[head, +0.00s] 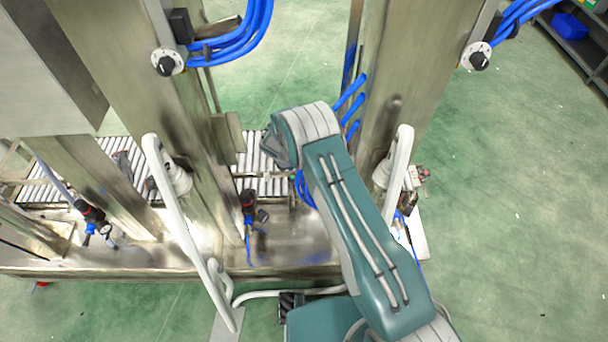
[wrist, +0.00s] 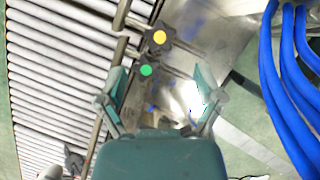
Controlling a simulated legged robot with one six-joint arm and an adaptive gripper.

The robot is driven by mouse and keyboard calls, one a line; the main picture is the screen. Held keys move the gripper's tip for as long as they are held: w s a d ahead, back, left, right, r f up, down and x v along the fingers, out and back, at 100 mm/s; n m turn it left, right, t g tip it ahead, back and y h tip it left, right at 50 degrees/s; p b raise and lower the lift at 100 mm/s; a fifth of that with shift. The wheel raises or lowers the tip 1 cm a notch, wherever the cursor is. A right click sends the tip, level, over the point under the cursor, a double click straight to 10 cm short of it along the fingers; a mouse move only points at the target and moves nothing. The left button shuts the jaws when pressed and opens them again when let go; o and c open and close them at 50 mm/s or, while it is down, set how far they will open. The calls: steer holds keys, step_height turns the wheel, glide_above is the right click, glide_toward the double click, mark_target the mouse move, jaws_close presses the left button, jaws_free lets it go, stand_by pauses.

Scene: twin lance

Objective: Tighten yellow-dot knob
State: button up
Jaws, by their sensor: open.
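The yellow-dot knob (wrist: 159,38) is a dark star-shaped knob on a short shaft, at the upper middle of the wrist view. A second dark knob with a green dot (wrist: 147,71) sits just below it, nearer to my gripper. My gripper (wrist: 160,82) is open, with its two teal fingers apart. The green-dot knob appears between the fingertips in the picture, and the yellow-dot knob lies beyond them. I see no contact with either knob.
A roller conveyor (wrist: 50,70) runs along the left of the wrist view. Thick blue hoses (wrist: 287,70) hang at the right. In the head view a steel post (head: 150,100) and white tubular handles (head: 190,235) stand close to my arm. Green floor is free at right.

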steer(key=x, duration=0.6)
steer(key=shift+f, duration=0.1)
steer(key=c, duration=1.2)
